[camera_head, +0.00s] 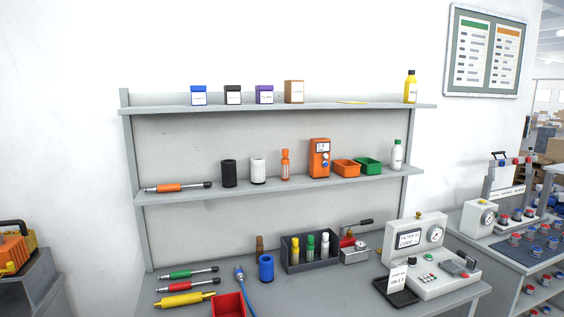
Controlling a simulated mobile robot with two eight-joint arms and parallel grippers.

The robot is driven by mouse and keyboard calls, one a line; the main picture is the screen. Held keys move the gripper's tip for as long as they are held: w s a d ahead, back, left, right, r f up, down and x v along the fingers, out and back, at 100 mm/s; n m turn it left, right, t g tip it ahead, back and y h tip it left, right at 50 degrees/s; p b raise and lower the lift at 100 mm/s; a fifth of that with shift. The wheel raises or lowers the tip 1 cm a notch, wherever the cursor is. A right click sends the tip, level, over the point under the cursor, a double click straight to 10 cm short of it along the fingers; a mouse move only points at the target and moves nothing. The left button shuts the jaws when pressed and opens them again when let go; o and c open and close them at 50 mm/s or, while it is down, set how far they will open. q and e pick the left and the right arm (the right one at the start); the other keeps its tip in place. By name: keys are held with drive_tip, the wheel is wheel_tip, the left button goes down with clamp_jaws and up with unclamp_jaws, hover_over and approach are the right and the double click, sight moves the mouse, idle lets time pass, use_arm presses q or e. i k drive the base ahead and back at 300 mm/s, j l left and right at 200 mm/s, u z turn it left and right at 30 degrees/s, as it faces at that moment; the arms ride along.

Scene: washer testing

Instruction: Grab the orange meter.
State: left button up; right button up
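Neither of my grippers shows in this view.
The upper shelf (330,107) holds several small boxes and a yellow bottle (410,88). The workbench (325,287) below holds a dark rack (310,265), a red bin (229,305), a blue cup (266,268) and a white tester (437,275). A green bin (368,166) is on the middle shelf.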

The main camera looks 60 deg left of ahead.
sight(317, 170)
drive_tip(key=u, duration=2.2)
drive_tip(key=l+u, duration=0.15)
drive_tip(key=u, duration=0.25)
drive_tip(key=i+l+u, duration=0.1)
drive_tip(key=u, duration=0.3)
drive_tip(key=l+u, duration=0.4)
drive_tip(key=k+l+u, duration=0.1)
drive_tip(key=l+u, duration=0.3)
drive_tip(key=l, duration=0.2)
drive_tip(key=l+u, duration=0.1)
drive_tip(key=l, duration=0.25)
drive_tip(key=k+l+u, duration=0.15)
drive_tip(key=l, duration=0.2)
drive_tip(key=k+l+u, duration=0.1)
drive_tip(key=l, duration=0.25)
drive_tip(key=k+l, duration=0.1)
drive_tip(key=l, duration=0.25)
drive_tip(key=k+l, duration=0.15)
drive_tip(key=l, duration=0.2)
drive_tip(key=k+l+u, duration=0.1)
drive_tip(key=l, duration=0.25)
